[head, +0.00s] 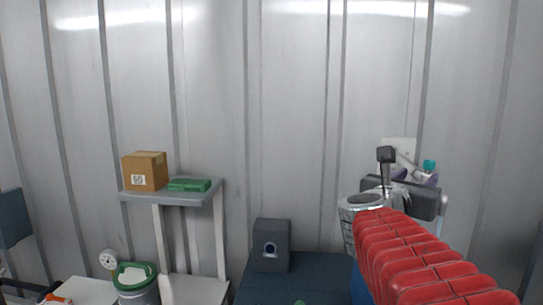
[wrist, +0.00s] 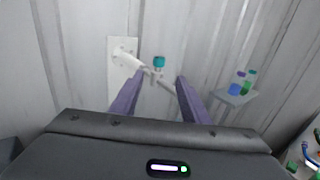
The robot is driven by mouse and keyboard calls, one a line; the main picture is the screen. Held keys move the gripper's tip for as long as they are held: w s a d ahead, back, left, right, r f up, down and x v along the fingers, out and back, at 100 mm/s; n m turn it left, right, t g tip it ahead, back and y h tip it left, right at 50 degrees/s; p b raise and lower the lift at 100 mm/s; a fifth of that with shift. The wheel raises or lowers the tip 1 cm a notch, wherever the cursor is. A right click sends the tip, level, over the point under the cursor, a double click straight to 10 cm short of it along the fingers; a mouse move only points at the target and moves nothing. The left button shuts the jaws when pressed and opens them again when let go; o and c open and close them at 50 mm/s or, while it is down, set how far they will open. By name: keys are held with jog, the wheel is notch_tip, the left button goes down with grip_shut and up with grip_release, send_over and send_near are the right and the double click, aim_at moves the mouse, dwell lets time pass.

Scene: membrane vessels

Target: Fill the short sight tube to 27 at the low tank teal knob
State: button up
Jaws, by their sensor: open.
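In the wrist view a teal knob (wrist: 159,62) sits on a small metal fitting in front of the corrugated wall. A light pipe runs to it from a white wall plate (wrist: 118,57). My gripper (wrist: 163,76) is open, its two purple fingers apart, with the fitting seen between their tips and the knob just beyond them. In the head view the teal knob (head: 429,165) shows just above and right of my gripper (head: 405,176), whose fingers are partly hidden by the wrist. I cannot make out the sight tube, its marks or the tank.
A small wall shelf (wrist: 236,97) with blue and green bottles is right of my gripper in the wrist view. In the head view a grey shelf (head: 172,198) holds a cardboard box (head: 145,171) and a green case (head: 189,185). A dark box (head: 271,246) stands on a dark surface.

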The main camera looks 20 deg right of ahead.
aim_at(425, 165)
jog(key=shift+w, duration=0.1)
jog(key=x, duration=1.3)
jog(key=shift+w+d, duration=0.15)
jog(key=shift+d, duration=0.1)
jog(key=shift+c, duration=0.3)
jog(key=c, duration=1)
jog(key=shift+w+r+m+g, duration=0.1)
jog(key=shift+m+g, duration=0.2)
jog(key=shift+g, duration=0.1)
jog(key=shift+m+g+h, duration=0.7)
jog(key=shift+m+g, duration=1.1)
jog(key=shift+g, duration=1)
